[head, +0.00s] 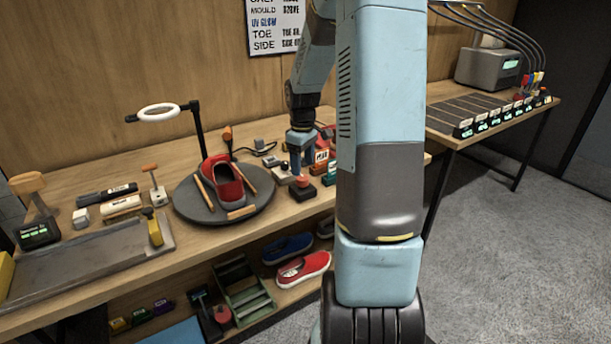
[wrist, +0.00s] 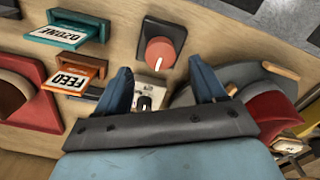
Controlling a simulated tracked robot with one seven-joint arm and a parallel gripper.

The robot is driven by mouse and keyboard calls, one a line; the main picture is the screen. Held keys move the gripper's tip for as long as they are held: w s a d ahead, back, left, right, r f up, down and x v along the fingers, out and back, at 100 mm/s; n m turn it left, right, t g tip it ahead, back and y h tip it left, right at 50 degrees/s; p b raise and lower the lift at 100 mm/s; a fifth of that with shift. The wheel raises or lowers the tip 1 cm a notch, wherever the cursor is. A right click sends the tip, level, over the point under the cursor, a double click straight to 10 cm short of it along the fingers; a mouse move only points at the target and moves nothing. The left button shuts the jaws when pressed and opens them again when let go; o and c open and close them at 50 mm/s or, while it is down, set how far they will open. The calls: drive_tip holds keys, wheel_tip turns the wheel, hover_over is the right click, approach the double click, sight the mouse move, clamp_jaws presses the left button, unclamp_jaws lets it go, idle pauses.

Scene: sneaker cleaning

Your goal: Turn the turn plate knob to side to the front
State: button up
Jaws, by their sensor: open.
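The turn plate (head: 230,213) is a dark round disc on the bench, with a red shoe (head: 229,182) on it. It also shows at the right of the wrist view (wrist: 182,97). A small pale box with a black knob (head: 283,170) sits just right of the plate, likely the turn plate knob. In the wrist view the black knob (wrist: 144,102) lies between my two blue fingers, partly hidden by the gripper body. My gripper (wrist: 160,74) is open and empty, pointing down over the box. In the head view my gripper (head: 300,158) is above the controls. The knob's setting is too small to read.
A red round button (wrist: 160,53) on a dark base stands close beside the knob box. A ring lamp (head: 159,113) stands behind the plate.

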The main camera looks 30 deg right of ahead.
sight(303, 176)
drive_tip(key=shift+f, duration=2.65)
drive_tip(key=c, duration=1)
drive_tip(key=shift+d+r, duration=0.1)
drive_tip(key=shift+d, duration=0.25)
drive_tip(key=shift+a, duration=0.2)
drive_tip(key=shift+c, duration=0.3)
